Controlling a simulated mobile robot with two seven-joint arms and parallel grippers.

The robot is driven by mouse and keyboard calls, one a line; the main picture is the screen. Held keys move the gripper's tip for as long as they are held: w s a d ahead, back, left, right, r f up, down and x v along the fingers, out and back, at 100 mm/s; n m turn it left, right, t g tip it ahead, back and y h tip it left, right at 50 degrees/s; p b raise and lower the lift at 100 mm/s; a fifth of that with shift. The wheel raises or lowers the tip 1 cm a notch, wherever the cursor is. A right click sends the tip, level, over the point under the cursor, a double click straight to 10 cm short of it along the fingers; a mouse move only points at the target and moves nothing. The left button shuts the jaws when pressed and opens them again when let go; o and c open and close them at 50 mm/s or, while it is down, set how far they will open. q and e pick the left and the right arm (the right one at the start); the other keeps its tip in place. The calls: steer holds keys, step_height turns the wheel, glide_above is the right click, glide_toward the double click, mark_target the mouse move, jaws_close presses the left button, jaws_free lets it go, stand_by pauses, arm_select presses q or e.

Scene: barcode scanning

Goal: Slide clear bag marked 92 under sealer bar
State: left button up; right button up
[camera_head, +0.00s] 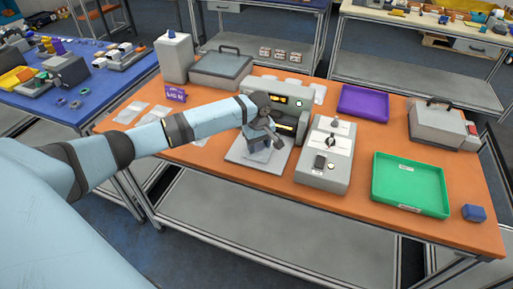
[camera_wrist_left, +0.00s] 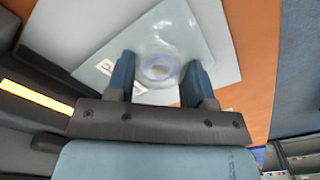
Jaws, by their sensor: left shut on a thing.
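My left gripper (camera_head: 264,142) is over the pale plate (camera_head: 237,155) in front of the grey sealer (camera_head: 292,90). In the left wrist view, its two dark blue fingers (camera_wrist_left: 158,82) stand apart on either side of a clear bag (camera_wrist_left: 185,40) and are shut on it. The bag holds a round bluish ring and has a white label at its left corner; I cannot read the number. In the head view the gripper partly covers the bag (camera_head: 258,154). The sealer's dark body with a glowing yellow strip (camera_wrist_left: 36,96) is left of the fingers in the wrist view. My right gripper is not in view.
A grey-white machine (camera_head: 324,170) stands close right of the plate. A green tray (camera_head: 410,205), purple tray (camera_head: 363,103) and small blue block (camera_head: 474,213) are farther right. Other clear bags (camera_head: 131,112) lie at the left, near a purple sign (camera_head: 175,94).

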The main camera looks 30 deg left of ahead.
arm_select(q)
steer(key=shift+w+a+f, duration=0.1)
steer(key=shift+w+a, duration=0.1)
steer(key=shift+w, duration=0.65)
steer(key=shift+w+a, duration=0.2)
steer(key=shift+w, duration=0.6)
steer(key=o, duration=1)
